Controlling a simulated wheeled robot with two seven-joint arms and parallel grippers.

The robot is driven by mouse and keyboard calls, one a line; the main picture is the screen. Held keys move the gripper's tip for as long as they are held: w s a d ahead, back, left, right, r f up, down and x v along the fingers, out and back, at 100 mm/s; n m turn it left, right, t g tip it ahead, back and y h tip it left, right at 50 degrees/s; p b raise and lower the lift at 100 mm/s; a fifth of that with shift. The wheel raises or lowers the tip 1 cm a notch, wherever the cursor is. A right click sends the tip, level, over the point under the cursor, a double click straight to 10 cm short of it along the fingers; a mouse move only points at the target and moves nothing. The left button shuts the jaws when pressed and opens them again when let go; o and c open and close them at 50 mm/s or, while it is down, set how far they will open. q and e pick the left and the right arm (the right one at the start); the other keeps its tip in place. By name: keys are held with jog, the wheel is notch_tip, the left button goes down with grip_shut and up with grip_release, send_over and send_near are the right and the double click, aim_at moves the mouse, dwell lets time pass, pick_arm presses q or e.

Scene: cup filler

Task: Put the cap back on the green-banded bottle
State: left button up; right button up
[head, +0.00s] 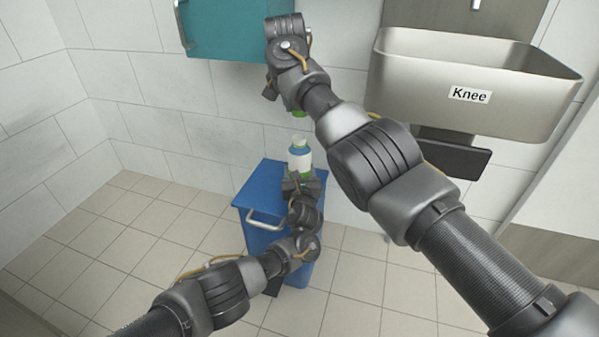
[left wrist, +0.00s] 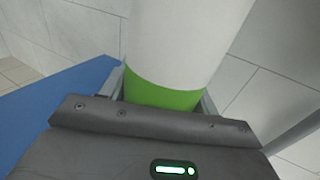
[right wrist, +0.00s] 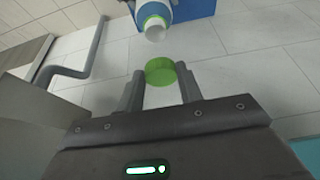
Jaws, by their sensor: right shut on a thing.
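My right gripper (right wrist: 160,88) is shut on the green cap (right wrist: 160,71). The cap is above the bottle's mouth (right wrist: 154,28), with a clear gap between them. In the head view my right gripper hides part of the cap (head: 299,113).
The blue cabinet (head: 246,193) with a metal handle stands against the tiled wall. A teal box (head: 225,32) hangs on the wall above. A steel sink (head: 450,100) labelled Knee is at the right. The floor at the left is clear.

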pick_arm(q)
jog(key=c, duration=0.8)
jog(key=shift+o, duration=0.2)
pick_arm(e)
send_over(299, 138)
jog(key=s, duration=0.1)
jog(key=shift+a+f, duration=0.2)
jog(key=shift+f, duration=2.35)
jog(key=shift+f, duration=0.85)
jog(key=shift+f, duration=0.6)
pick_arm(q)
grip_shut()
pick_arm(e)
jog(key=o, duration=0.7)
jog(key=shift+o, duration=1.3)
